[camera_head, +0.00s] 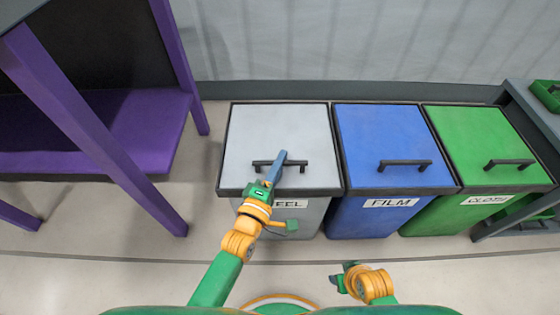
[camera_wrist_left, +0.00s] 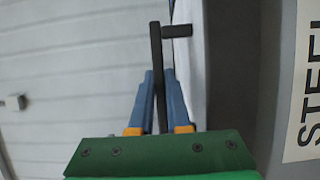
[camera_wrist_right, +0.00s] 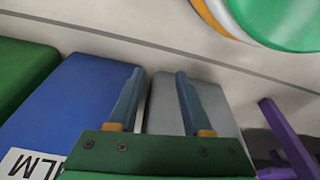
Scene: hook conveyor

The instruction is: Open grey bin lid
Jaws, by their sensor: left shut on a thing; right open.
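The grey bin (camera_head: 310,215) stands at the left of a row of three, with its flat grey lid (camera_head: 260,133) down in the head view. A black bar handle (camera_head: 296,166) is fixed on the lid. My left gripper (camera_head: 278,167) is at the handle, its blue fingers shut around the bar. In the left wrist view the handle (camera_wrist_left: 156,60) runs between the two fingers (camera_wrist_left: 160,95), and the STEEL label (camera_wrist_left: 305,85) shows at the right. My right gripper (camera_wrist_right: 156,95) is open and empty, low in front of the bins.
A blue FILM bin (camera_head: 385,140) and a green CLOTH bin (camera_head: 480,140) stand to the right, lids down. A purple frame (camera_head: 100,140) stands at the left, and a grey table (camera_head: 535,110) at the far right. The wall is close behind the bins.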

